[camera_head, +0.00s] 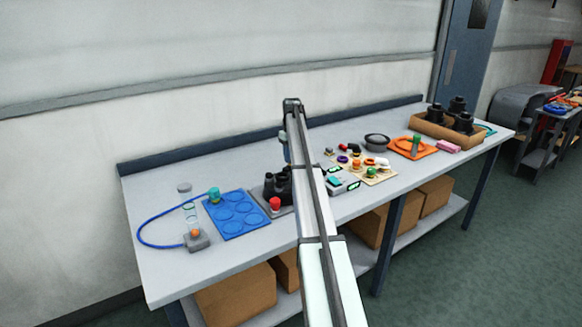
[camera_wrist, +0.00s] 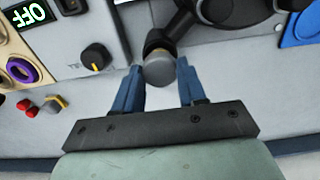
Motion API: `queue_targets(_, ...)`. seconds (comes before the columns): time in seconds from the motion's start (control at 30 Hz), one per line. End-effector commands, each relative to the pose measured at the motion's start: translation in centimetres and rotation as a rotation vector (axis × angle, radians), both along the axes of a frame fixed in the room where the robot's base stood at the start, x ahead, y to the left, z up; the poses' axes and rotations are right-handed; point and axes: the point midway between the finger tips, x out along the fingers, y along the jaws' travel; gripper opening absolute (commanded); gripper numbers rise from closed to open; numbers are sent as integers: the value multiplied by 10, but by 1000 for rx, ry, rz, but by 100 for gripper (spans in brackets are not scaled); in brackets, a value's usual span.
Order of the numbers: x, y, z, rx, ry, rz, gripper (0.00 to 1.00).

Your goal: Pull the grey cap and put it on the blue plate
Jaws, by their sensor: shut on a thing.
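The grey cap (camera_wrist: 159,70) sits at the end of a short black pipe stub of the dark fitting in the wrist view. My gripper (camera_wrist: 160,76) has its two blue fingers on either side of the cap, shut on it. The cap still appears to be against the stub; I cannot tell whether it is loose. In the head view my arm hides the cap and the fingertips. The blue plate (camera_head: 237,228) has several round recesses and lies on the bench, left of the dark fitting (camera_head: 273,187). A teal-green cap (camera_head: 214,194) stands on its far left corner.
A red cap (camera_head: 275,204) is at the fitting's front. A clear tube with a blue hose (camera_head: 150,244) stands left of the plate. A panel with a black knob (camera_wrist: 96,57) is close to my gripper. An orange plate (camera_head: 430,150) and a box of black parts lie right.

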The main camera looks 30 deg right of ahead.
Motion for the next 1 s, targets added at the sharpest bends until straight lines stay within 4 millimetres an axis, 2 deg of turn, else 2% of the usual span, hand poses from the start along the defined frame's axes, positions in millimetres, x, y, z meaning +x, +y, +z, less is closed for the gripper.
queue_targets(1.0, 0, 0, 41, 0, 0, 0, 4)
